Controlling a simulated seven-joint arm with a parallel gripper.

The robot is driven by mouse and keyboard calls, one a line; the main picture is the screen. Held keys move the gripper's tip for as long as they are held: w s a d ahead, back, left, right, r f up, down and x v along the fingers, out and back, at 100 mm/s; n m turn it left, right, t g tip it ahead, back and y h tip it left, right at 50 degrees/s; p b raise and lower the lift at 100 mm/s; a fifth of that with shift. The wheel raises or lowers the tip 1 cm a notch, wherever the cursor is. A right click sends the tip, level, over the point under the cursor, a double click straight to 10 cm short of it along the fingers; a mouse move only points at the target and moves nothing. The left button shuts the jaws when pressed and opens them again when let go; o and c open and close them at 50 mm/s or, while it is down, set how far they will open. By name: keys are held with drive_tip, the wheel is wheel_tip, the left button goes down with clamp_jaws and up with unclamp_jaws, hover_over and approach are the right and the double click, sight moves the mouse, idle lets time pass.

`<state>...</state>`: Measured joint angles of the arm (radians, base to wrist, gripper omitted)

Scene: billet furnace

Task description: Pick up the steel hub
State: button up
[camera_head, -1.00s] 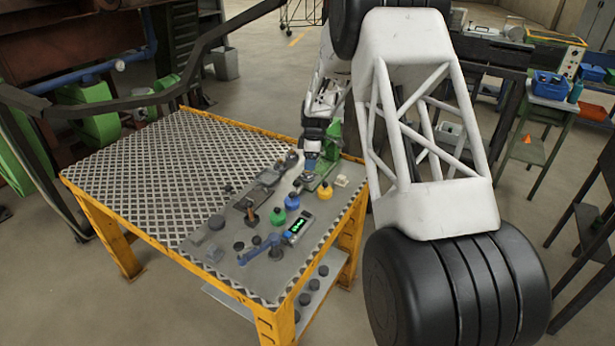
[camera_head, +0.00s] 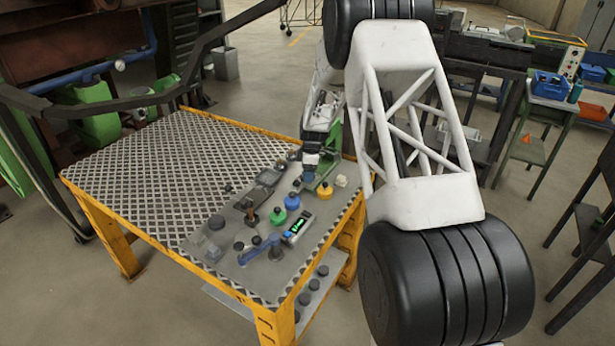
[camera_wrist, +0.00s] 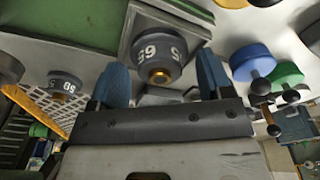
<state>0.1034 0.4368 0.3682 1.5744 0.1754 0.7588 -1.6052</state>
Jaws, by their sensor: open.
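My gripper (camera_wrist: 160,84) is open, with blue fingertips apart in the wrist view. A dark grey, round, stepped part (camera_wrist: 157,48) with white number markings and a brass-coloured centre shows between and just beyond the fingertips; it looks like the steel hub, though I cannot be sure. It sits against a square grey plate with a green edge. I see no contact between the fingers and it. A similar dark numbered part (camera_wrist: 64,86) is to the left. In the head view my gripper (camera_head: 310,170) is low over the table's far right part, and hides what is beneath.
The yellow-framed table (camera_head: 150,170) has free room at its left. Near my gripper are a green stand (camera_head: 335,140), a yellow knob (camera_head: 325,192), a blue knob (camera_head: 292,202) and a green knob (camera_head: 278,216). A display device (camera_head: 298,228) and several dark parts lie in front.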

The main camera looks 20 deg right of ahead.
idle(0.4)
drive_tip(key=shift+r, duration=0.1)
drive_tip(key=c, duration=1.3)
drive_tip(key=shift+r, duration=0.1)
drive_tip(key=shift+r, duration=0.45)
wheel_tip(320, 180, up, 2)
drive_tip(key=shift+s+r, duration=0.1)
drive_tip(key=shift+r, duration=0.15)
drive_tip(key=s, duration=0.5)
drive_tip(key=s+a+r, duration=0.1)
drive_tip(key=s, duration=0.9)
drive_tip(key=shift+s+a+r, duration=0.15)
drive_tip(key=shift+s+r, duration=0.05)
drive_tip(key=shift+s, duration=0.15)
